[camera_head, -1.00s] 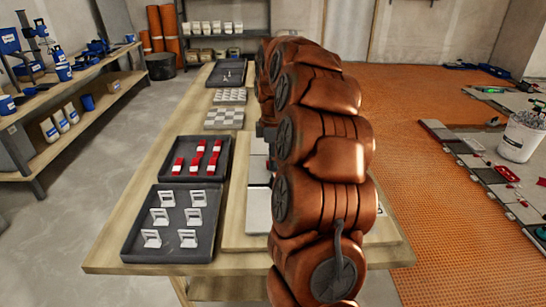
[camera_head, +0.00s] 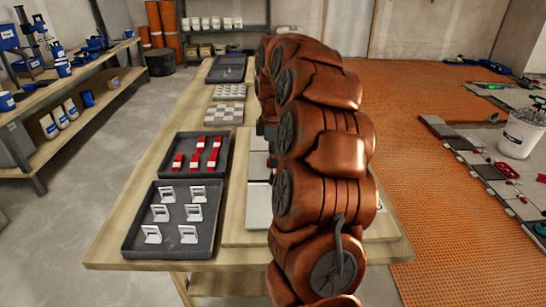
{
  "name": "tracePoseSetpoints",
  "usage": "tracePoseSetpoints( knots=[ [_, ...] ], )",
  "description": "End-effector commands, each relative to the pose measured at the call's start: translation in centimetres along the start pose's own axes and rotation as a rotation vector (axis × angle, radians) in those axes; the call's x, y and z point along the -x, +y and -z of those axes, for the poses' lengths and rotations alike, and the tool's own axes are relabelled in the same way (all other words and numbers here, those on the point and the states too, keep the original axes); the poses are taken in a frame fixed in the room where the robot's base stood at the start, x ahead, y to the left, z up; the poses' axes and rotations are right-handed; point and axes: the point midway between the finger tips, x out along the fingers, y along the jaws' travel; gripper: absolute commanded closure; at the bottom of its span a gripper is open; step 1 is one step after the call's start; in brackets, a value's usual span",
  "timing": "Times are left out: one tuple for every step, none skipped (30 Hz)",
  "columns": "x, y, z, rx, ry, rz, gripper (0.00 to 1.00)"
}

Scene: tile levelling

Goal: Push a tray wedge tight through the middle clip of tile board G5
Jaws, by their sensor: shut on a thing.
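Several red wedges (camera_head: 194,161) lie in a dark tray (camera_head: 168,172) on the left side of the table. Several white clips (camera_head: 188,234) stand in a second dark tray (camera_head: 135,246) nearer to me. A pale tile board (camera_head: 236,236) with light tiles (camera_head: 258,205) lies right of the trays, mostly hidden behind my copper-coloured arm. Its label and middle clip cannot be seen.
A shelf (camera_head: 85,110) with blue items stands at the left. A white bucket (camera_head: 517,134) stands on the floor at the right.

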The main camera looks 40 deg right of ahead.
Motion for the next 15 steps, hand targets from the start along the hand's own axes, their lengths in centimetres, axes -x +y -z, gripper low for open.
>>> tracePoseSetpoints(
  knots=[
    [0.0, 0.0, -0.1, 0.000, 0.000, 0.000, 0.94],
    [0.0, 0.0, -0.2, -0.001, 0.000, 0.000, 0.94],
    [0.0, 0.0, -0.3, -0.001, 0.000, 0.000, 0.94],
    [0.0, 0.0, -0.4, -0.001, 0.000, 0.000, 0.94],
    [0.0, 0.0, -0.4, -0.001, 0.000, 0.000, 0.94],
    [0.0, 0.0, -0.5, -0.001, 0.000, 0.000, 0.94],
    [0.0, 0.0, -0.6, -0.001, 0.000, 0.000, 0.94],
    [0.0, 0.0, -0.7, -0.001, 0.000, 0.000, 0.94],
    [0.0, 0.0, -0.8, -0.001, -0.001, 0.000, 0.94],
    [0.0, 0.0, -0.8, -0.001, -0.001, 0.000, 0.94],
    [0.0, 0.0, -0.9, -0.001, -0.001, 0.000, 0.94],
    [0.0, 0.0, -1.0, -0.001, -0.001, 0.000, 0.94],
    [0.0, 0.0, -1.1, -0.001, -0.001, 0.000, 0.94],
    [0.0, 0.0, -1.2, -0.001, -0.001, 0.000, 0.94],
    [0.0, 0.0, -1.2, -0.001, -0.001, 0.000, 0.94]
  ],
)
